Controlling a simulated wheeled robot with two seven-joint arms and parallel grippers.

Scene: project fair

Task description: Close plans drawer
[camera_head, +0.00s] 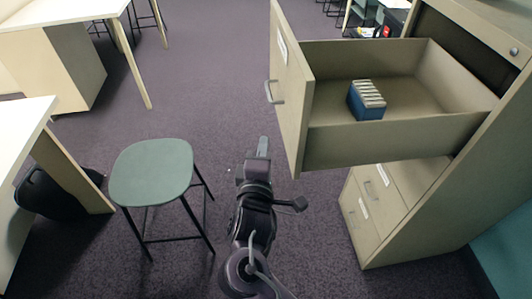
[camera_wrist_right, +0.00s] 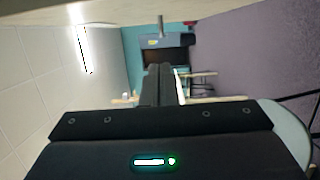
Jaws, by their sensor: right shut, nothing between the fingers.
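The plans drawer (camera_head: 400,143) is pulled far out of the beige cabinet (camera_head: 425,215) on the right in the head view. Its front panel (camera_head: 291,90) faces left and carries a grey bar handle (camera_head: 273,92) and a label. A blue box of cards (camera_head: 366,102) stands inside the drawer. My right gripper (camera_head: 263,145) is shut and empty. It shows in front of the drawer, to the left of the front panel and below the handle, apart from it in the picture. It also shows in the right wrist view (camera_wrist_right: 158,72). My left gripper is not in view.
A green stool (camera_head: 152,172) stands left of my right arm. Tables (camera_head: 60,12) are at the left, with a black bag (camera_head: 60,192) beneath the nearer one. Lower drawers (camera_head: 380,190) of the cabinet are shut. Carpet is clear beyond the gripper.

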